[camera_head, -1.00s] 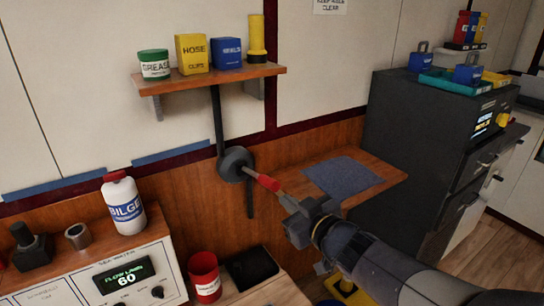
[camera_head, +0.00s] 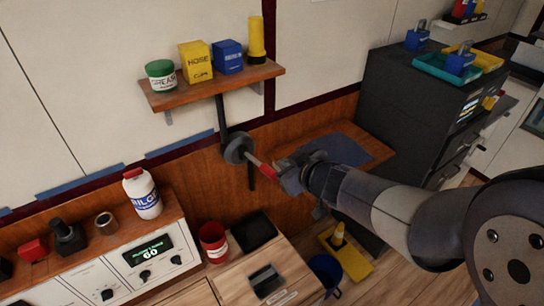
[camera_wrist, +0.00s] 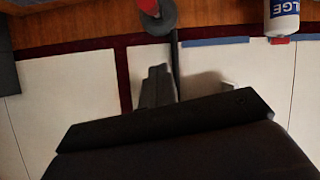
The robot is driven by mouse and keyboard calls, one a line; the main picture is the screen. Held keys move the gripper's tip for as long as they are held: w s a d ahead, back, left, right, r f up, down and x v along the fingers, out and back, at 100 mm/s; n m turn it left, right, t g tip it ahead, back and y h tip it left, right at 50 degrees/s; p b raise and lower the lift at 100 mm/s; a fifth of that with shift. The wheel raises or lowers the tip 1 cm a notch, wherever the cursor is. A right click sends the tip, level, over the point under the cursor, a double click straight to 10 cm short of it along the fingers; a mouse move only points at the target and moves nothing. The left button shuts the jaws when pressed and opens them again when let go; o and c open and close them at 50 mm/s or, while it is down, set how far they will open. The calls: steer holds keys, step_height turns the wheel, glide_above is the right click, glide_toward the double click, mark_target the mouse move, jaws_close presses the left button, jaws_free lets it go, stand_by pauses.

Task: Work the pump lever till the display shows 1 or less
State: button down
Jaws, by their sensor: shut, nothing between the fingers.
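The pump lever has a round dark hub (camera_head: 238,149) on the wood-panelled wall and a red handle (camera_head: 263,169) that slants down to the right. My gripper (camera_head: 287,177) is shut and empty at the outer end of the red handle. I cannot tell whether it touches the handle. In the wrist view my shut fingers (camera_wrist: 157,87) show near the middle, with the hub (camera_wrist: 159,17) and part of the red handle (camera_wrist: 148,6) at the top edge. The green-lit display (camera_head: 149,252) on the white console at lower left reads 60.
A shelf (camera_head: 210,90) with a green tin, a yellow box, a blue box and a yellow cylinder hangs above the lever. A white bottle (camera_head: 142,193) stands on the console. A dark cabinet (camera_head: 415,105) stands right, behind my arm.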

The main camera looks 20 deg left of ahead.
steer(key=shift+w+a, duration=0.1)
stand_by(0.4)
steer(key=b, duration=0.3)
glide_above(273, 173)
steer(key=a, duration=0.1)
step_height(273, 173, down, 5)
steer(key=shift+a+r, duration=0.1)
steer(key=shift+r, duration=0.1)
steer(key=shift+d+f+b, duration=0.25)
steer(key=shift+f+b, duration=0.35)
steer(key=shift+f, duration=0.55)
steer(key=shift+d+f+b, duration=0.3)
steer(key=shift+f+b, duration=0.05)
steer(key=shift+f, duration=0.35)
steer(key=shift+f, duration=0.1)
